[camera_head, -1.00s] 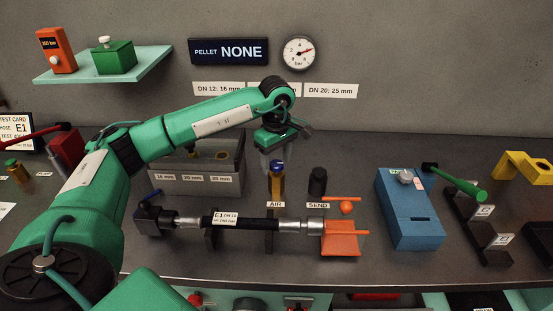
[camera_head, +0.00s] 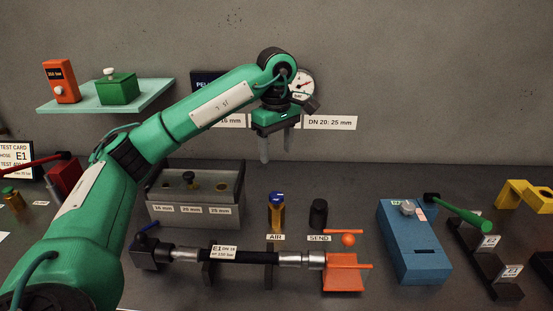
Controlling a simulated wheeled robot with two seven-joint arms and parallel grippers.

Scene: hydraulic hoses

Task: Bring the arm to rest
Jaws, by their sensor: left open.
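My left arm comes in from the left in the head view, and its gripper (camera_head: 278,147) hangs in the air above the bench. Its two grey fingers point down, apart and with nothing between them. It is above and behind the black hose (camera_head: 242,256), which carries an E1 label and lies across the stands. The gripper is also above the gold AIR fitting (camera_head: 276,214) and to the right of the pellet box (camera_head: 170,212). My right gripper is not in view.
A dark SEND post (camera_head: 318,213), an orange catcher (camera_head: 344,277) and a blue box (camera_head: 412,250) stand to the right. A teal shelf (camera_head: 105,97) is on the wall. The gripper covers part of the gauge (camera_head: 300,85).

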